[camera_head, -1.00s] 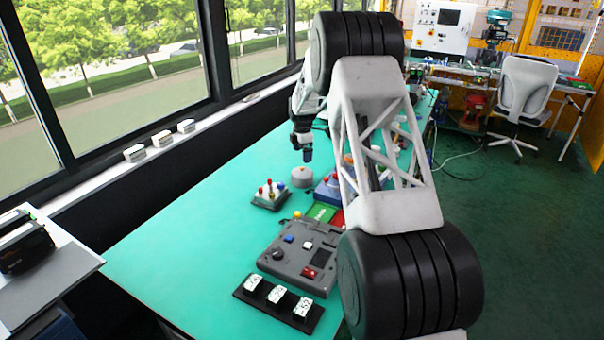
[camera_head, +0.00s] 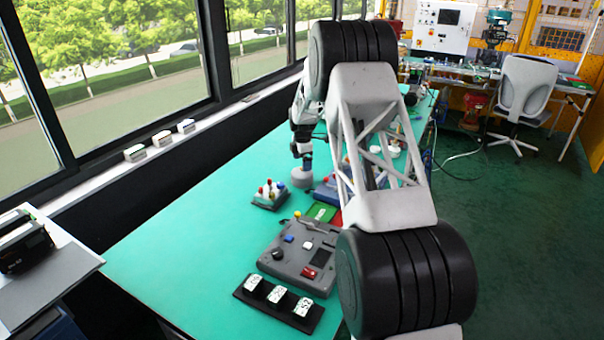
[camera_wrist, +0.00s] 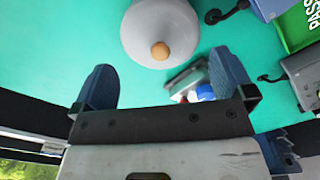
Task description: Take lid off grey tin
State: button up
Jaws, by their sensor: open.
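The grey tin (camera_head: 302,180) stands on the green table, directly below my gripper (camera_head: 303,158) in the head view. My gripper, with blue fingers, is open in the wrist view (camera_wrist: 163,82). The lid lies beyond the fingertips, not between them. I cannot tell the exact height gap.
A small grey box with coloured knobs (camera_head: 270,194) stands close to the tin, at its lower left in the head view. A larger grey control panel (camera_head: 298,250) and a black rack of white blocks (camera_head: 279,301) lie nearer. The table's left part (camera_head: 190,250) is clear.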

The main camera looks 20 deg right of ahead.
jog(key=shift+f, duration=1.9)
jog(key=c, duration=0.9)
jog(key=shift+f, duration=0.15)
jog(key=shift+c, duration=0.6)
